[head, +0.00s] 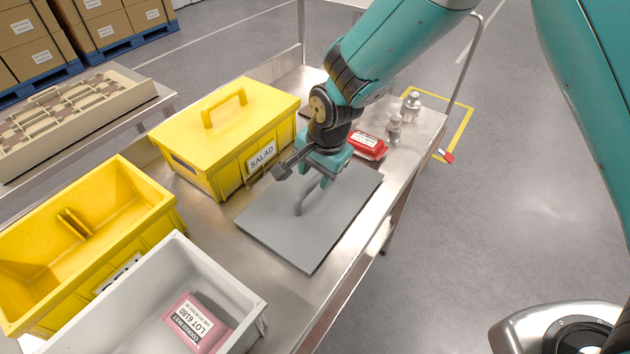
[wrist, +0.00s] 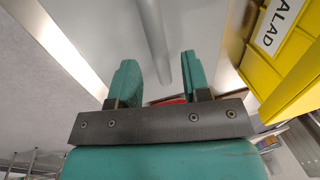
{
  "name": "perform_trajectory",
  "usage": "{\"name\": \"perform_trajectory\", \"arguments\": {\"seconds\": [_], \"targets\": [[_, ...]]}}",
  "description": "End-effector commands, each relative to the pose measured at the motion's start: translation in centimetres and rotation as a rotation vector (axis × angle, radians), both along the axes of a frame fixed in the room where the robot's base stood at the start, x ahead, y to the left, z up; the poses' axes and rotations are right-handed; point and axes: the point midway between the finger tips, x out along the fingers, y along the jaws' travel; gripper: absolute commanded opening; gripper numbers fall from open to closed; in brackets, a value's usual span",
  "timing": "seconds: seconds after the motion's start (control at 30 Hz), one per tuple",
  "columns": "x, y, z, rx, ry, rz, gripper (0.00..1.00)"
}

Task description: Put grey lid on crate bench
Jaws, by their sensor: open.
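The grey lid (head: 330,225) lies flat on the metal crate bench (head: 345,300), in front of the yellow SALAD crate. Its bar handle (head: 302,202) stands up near its middle; the handle also shows in the wrist view (wrist: 154,42). My gripper (head: 322,174) is over the lid, close to the handle, with its fingers pointing down. In the wrist view the two teal fingers (wrist: 160,76) are apart, and the handle runs into the space between them. Whether the fingers touch the handle cannot be told.
The lidded yellow SALAD crate (head: 225,140) stands close behind the lid. An open yellow crate (head: 90,235) and an open grey crate (head: 130,305) holding a pink pack (head: 198,322) stand at the left.

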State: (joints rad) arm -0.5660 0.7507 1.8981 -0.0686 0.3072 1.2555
Motion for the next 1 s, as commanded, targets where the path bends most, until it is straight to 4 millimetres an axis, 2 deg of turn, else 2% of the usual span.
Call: {"name": "perform_trajectory", "arguments": {"seconds": [0.1,0.3,0.43,0.67,0.73,0.87,1.0], "targets": [[-0.3,-0.4,2.8,0.004,-0.005,0.000,0.44],[-0.7,-1.0,6.4,0.003,-0.003,0.000,0.44],[-0.9,-1.2,7.7,0.001,-0.001,0.000,0.44],[-1.1,-1.4,8.5,0.002,-0.001,0.009,0.44],[-1.7,-2.0,9.4,0.007,-0.003,0.052,0.44],[-4.8,-4.6,13.3,0.028,-0.021,0.265,0.44],[-10.8,-8.2,17.5,0.061,-0.071,0.620,0.44]]}}
